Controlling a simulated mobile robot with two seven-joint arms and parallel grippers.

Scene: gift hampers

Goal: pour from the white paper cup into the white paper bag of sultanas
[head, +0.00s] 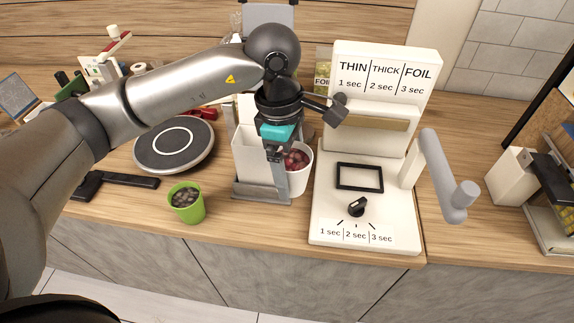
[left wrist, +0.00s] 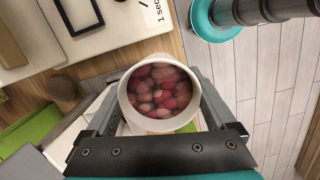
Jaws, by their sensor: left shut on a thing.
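A white paper cup (head: 301,184) full of reddish round pieces shows in the head view, upright, just right of a white paper bag (head: 246,153). My left gripper (head: 280,172) is shut on the cup, its grey fingers at the cup's left side in the head view. In the left wrist view the cup (left wrist: 133,118) sits between the two fingers, its open mouth facing the camera. The bag stands in a grey metal stand, partly behind the gripper, and its contents are hidden. I cannot tell whether the cup touches the table. My right gripper is not in view.
A white sealer machine (head: 326,217) with a grey lever (head: 440,175) stands close right of the cup. A green cup (head: 190,213) of dark pieces stands at the front left. A round grey plate (head: 174,146) lies behind it.

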